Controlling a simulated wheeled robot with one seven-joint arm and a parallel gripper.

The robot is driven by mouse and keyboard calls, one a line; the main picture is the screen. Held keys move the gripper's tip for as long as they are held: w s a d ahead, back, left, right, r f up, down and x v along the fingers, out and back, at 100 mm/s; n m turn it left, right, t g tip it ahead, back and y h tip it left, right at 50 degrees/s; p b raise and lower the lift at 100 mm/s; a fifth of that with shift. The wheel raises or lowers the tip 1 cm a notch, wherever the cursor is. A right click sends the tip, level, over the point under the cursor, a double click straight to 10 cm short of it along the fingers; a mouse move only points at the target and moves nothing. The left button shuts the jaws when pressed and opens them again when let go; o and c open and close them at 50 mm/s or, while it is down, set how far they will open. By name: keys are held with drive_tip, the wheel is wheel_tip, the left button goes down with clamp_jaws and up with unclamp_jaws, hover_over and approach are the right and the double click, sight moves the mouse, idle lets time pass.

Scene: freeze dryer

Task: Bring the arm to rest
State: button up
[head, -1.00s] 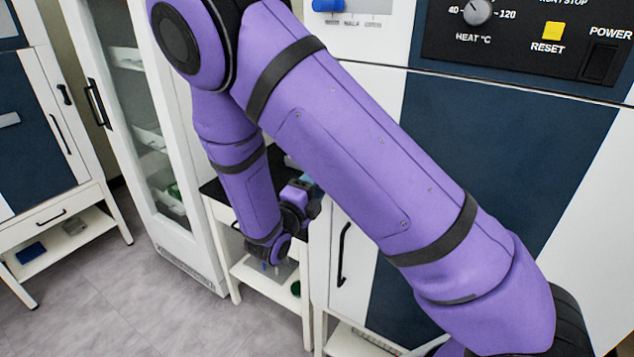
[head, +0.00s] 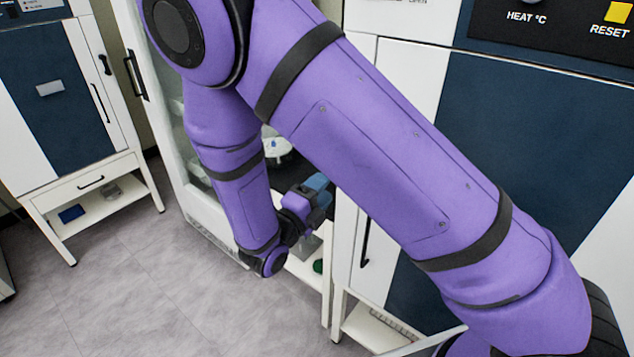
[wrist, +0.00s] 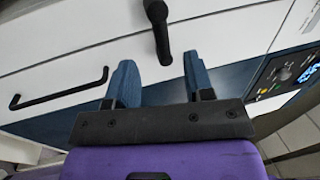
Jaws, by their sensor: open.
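My purple arm crosses the head view from lower right to upper left, then bends down at the elbow. My gripper (head: 318,187) is at the end of the arm, low beside the white cabinet front, and is partly hidden by the wrist. In the wrist view my gripper (wrist: 160,85) shows two blue fingers spread apart with nothing between them. Beyond the fingers are white panels with a black bar handle (wrist: 58,88) and a dark upright handle (wrist: 158,30). I cannot tell the exact gap to them.
A white cabinet with a dark blue door (head: 70,95) stands at the left. A tall glass-door cabinet (head: 135,60) is behind my arm. The large machine with a dark blue front (head: 520,130) is close on the right. Grey floor (head: 150,290) is clear at lower left.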

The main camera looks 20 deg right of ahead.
drive_tip(key=s+d+r+m+g+y, duration=0.3)
drive_tip(key=s+d+r+m+g, duration=0.3)
drive_tip(key=m, duration=0.6)
drive_tip(key=s+d+r+m+g+y, duration=0.35)
drive_tip(key=d+r+m+g, duration=0.4)
drive_tip(key=m, duration=0.45)
drive_tip(key=s+r+m+t+y, duration=0.7)
drive_tip(key=s+r+m+y, duration=0.3)
drive_tip(key=m, duration=0.9)
drive_tip(key=shift+s+d+r, duration=0.25)
drive_tip(key=shift+s+r, duration=0.35)
drive_tip(key=shift+s, duration=0.6)
